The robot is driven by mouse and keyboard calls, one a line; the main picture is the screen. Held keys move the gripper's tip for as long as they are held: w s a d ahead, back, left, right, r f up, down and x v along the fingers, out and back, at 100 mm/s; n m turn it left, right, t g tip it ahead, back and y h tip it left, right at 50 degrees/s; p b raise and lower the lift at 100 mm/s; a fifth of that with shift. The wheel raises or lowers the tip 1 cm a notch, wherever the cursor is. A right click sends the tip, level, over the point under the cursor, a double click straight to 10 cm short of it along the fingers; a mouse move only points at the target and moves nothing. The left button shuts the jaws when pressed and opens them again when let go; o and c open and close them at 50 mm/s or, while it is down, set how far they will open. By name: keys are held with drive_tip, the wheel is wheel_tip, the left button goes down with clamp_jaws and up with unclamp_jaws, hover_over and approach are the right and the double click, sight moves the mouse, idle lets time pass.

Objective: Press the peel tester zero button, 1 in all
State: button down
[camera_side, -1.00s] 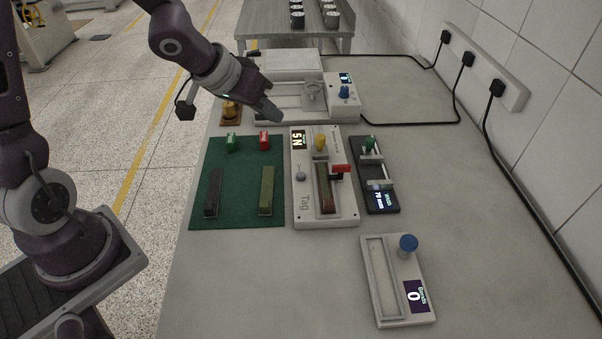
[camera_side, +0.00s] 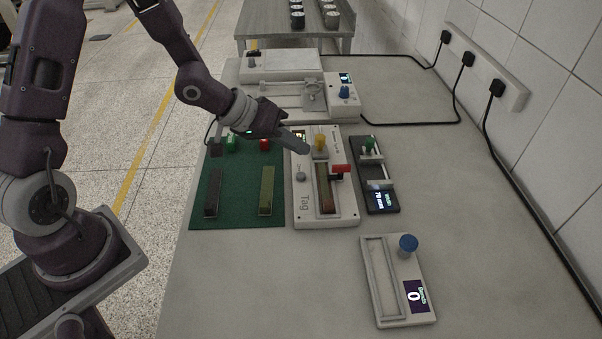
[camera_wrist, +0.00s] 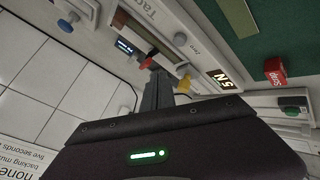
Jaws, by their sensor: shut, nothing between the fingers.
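The pale tester marked "Tag" (camera_side: 302,212) stands mid-bench, with a yellow knob (camera_side: 320,140), a red-handled lever (camera_side: 341,168) and a brown strip in its slot. A round grey button (camera_side: 301,176) sits on its left side. In the wrist view this button (camera_wrist: 180,39) has small lettering beside it that looks like "Zero", and the "5N" display (camera_wrist: 237,15) is nearby. My gripper (camera_side: 307,150) is shut and empty. In the side view its tip appears over the tester's far part, beyond the button, partly covering the display. The fingers (camera_wrist: 157,94) also show in the wrist view; they appear apart from the button.
A green mat (camera_side: 238,190) with dark and olive blocks lies left of the tester. A dark device reading 70 mm (camera_side: 380,200) stands close on the right. A blue-knobbed counter showing 0 (camera_side: 390,318) is nearer. A larger machine (camera_side: 345,108) stands behind.

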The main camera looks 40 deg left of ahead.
sight(297, 176)
drive_tip(key=shift+f, duration=2.2)
drive_tip(key=shift+f, duration=0.15)
drive_tip(key=shift+f, duration=0.25)
drive_tip(key=shift+f, duration=0.55)
idle(0.8)
drive_tip(key=shift+r, duration=0.95)
drive_tip(key=shift+r, duration=0.1)
drive_tip(key=shift+r, duration=2.45)
